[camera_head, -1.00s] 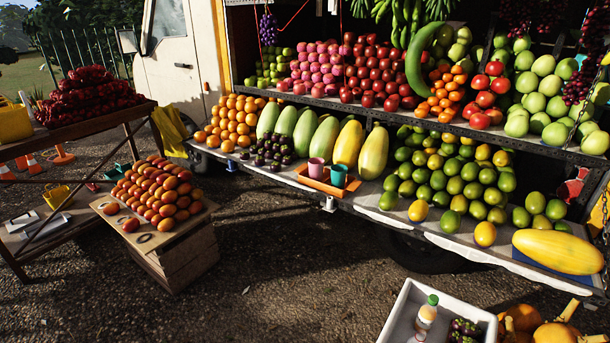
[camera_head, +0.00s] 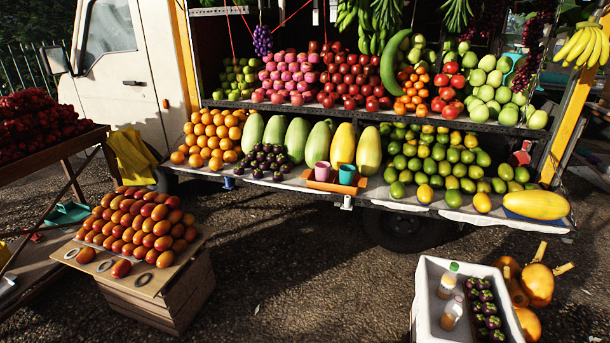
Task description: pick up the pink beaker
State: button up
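The pink beaker (camera_head: 322,171) stands upright in an orange tray (camera_head: 336,186) on the truck's lower shelf. A teal beaker (camera_head: 347,175) stands to its right in the same tray. Both rise above the tray's rim. My gripper is not in view.
Large green and yellow melons (camera_head: 342,146) stand just behind the tray. Dark purple fruit (camera_head: 264,161) lies to its left and limes (camera_head: 436,160) to its right. A mango crate (camera_head: 187,286) stands front left, a white box (camera_head: 424,300) with bottles front right. Open gravel (camera_head: 310,255) lies between them.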

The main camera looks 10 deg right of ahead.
aim_at(322, 174)
jog(key=i+j, duration=0.2)
jog(key=j, duration=0.15)
jog(key=i+j+z, duration=0.1)
jog(key=i+j, duration=0.3)
jog(key=j, duration=0.25)
jog(key=i+j+z, duration=0.1)
jog(key=i+j, duration=0.3)
jog(key=j, duration=0.3)
jog(key=i+j+z, duration=0.1)
jog(key=j, duration=0.25)
jog(key=i+j, duration=0.1)
jog(key=i, duration=0.4)
jog(key=i+j+z, duration=0.1)
jog(key=i, duration=0.35)
jog(key=i+j, duration=0.15)
jog(key=i, duration=0.35)
jog(key=i+j+z, duration=0.1)
jog(key=i, duration=0.85)
